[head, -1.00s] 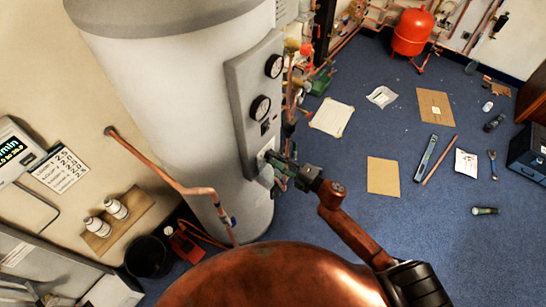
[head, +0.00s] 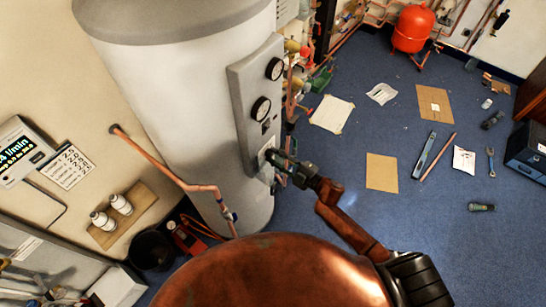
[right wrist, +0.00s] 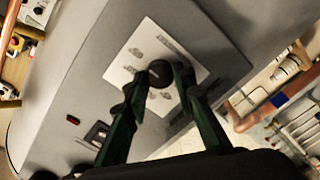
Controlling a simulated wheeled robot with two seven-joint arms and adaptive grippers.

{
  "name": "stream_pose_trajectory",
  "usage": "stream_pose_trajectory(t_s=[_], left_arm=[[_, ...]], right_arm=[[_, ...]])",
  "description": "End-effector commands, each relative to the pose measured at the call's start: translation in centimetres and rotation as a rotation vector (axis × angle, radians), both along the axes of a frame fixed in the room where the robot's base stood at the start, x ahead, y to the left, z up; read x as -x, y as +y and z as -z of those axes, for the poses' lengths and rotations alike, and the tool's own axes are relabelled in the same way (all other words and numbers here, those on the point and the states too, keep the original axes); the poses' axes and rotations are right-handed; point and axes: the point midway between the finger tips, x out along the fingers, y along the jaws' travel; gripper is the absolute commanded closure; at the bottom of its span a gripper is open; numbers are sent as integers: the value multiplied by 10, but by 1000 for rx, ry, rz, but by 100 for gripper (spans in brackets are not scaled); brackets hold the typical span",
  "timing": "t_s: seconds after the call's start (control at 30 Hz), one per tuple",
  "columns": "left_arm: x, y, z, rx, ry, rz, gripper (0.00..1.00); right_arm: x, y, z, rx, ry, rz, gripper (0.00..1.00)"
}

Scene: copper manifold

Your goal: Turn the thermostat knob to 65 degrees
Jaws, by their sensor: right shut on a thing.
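The thermostat knob (right wrist: 160,73) is a round black knob with a pale pointer line, set on a white dial plate (right wrist: 120,72) with printed marks too blurred to read. The plate is low on the grey control panel (head: 240,95) of the white tank (head: 170,90). My right gripper (right wrist: 160,85) has its two fingers on either side of the knob and is shut on it. In the head view the right gripper (head: 272,158) reaches the plate from the right and hides the knob. My left gripper is in neither view.
A copper pipe (head: 165,170) runs along the tank's left side. Cardboard sheets (head: 382,172), papers and tools lie on the blue floor at right. A black bucket (head: 150,250) stands at the tank's foot.

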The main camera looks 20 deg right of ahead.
Motion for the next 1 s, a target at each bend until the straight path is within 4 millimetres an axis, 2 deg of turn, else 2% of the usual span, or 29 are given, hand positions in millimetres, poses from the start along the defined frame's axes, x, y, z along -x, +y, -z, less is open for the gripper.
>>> stream_pose_trajectory(t_s=[0.03,0.23,0.27,0.5,0.83,1.0], left_arm=[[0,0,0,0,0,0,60],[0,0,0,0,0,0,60],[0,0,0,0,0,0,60],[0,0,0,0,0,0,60],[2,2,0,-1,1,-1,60],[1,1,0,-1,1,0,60]], right_arm=[[2,-2,5,2,9,3,100],[2,-2,5,3,9,2,100],[2,-2,5,3,9,2,75],[1,0,3,2,5,0,58],[3,-2,2,2,2,-1,58],[21,-15,3,3,4,0,58]])
